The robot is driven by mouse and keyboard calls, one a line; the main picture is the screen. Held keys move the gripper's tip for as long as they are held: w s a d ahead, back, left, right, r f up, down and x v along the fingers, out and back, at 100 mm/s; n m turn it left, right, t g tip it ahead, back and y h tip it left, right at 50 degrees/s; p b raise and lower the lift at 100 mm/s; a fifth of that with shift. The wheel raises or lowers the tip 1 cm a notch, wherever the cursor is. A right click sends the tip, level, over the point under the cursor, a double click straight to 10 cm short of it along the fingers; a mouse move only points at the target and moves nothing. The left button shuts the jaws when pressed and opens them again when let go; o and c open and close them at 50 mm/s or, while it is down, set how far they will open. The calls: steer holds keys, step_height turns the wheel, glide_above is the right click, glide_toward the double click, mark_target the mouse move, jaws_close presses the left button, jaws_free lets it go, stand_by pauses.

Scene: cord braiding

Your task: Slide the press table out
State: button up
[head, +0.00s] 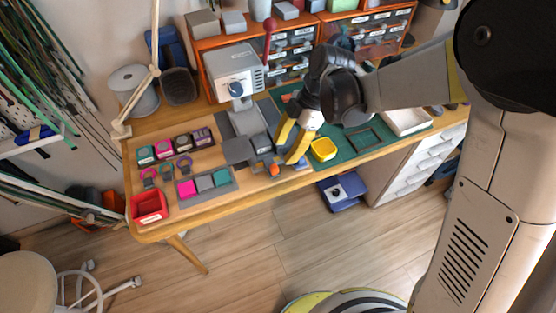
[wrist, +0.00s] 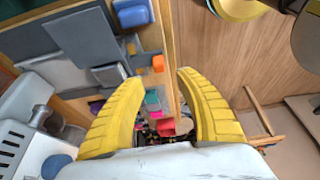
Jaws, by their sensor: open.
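The grey press (head: 235,72) with a red-knobbed lever stands at the back of the workbench. Its flat grey table (head: 238,150) lies in front of it, and grey plates of it also show in the wrist view (wrist: 85,35). A small orange piece (head: 274,170) sits near the bench's front edge by these plates; it shows in the wrist view (wrist: 158,63) just beyond my fingertips. My gripper (head: 285,152) has its yellow fingers apart and empty. It is above the front of the bench, right of the press table. I cannot tell whether a fingertip touches anything.
A yellow tray (head: 323,149) on the green mat stands close to the right of my gripper. Coloured pads on a grey tray (head: 206,184) and a red bin (head: 149,207) lie to the left. Drawers (head: 425,160) stand under the bench's right end. The floor in front is mostly clear.

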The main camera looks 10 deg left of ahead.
steer(key=v, duration=0.3)
steer(key=shift+r, duration=0.3)
